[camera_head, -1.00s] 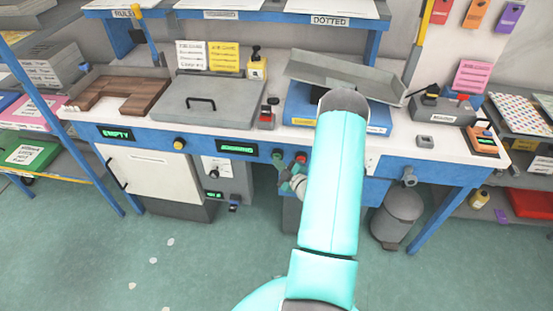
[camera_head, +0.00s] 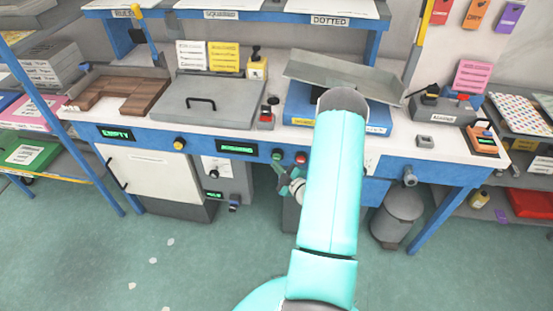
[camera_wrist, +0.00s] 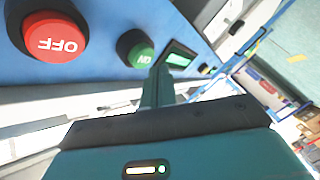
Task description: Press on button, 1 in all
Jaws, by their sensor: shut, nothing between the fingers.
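The green ON button (camera_head: 277,154) is on the blue front rail of the bench. In the wrist view the ON button (camera_wrist: 138,49) stands out from the blue panel. The red OFF button (camera_head: 301,158) is just to its right and shows large in the wrist view (camera_wrist: 55,38). My gripper (camera_head: 283,181) is just below the two buttons. In the wrist view its shut, empty fingers (camera_wrist: 158,76) end beside the ON button's lower right edge. I cannot tell whether they touch it.
A lit green display (camera_head: 237,149) is left of the ON button. A grey lidded plate with a handle (camera_head: 205,104) and brown pieces (camera_head: 115,93) lie on the bench. A grey bin (camera_head: 397,218) stands below at right.

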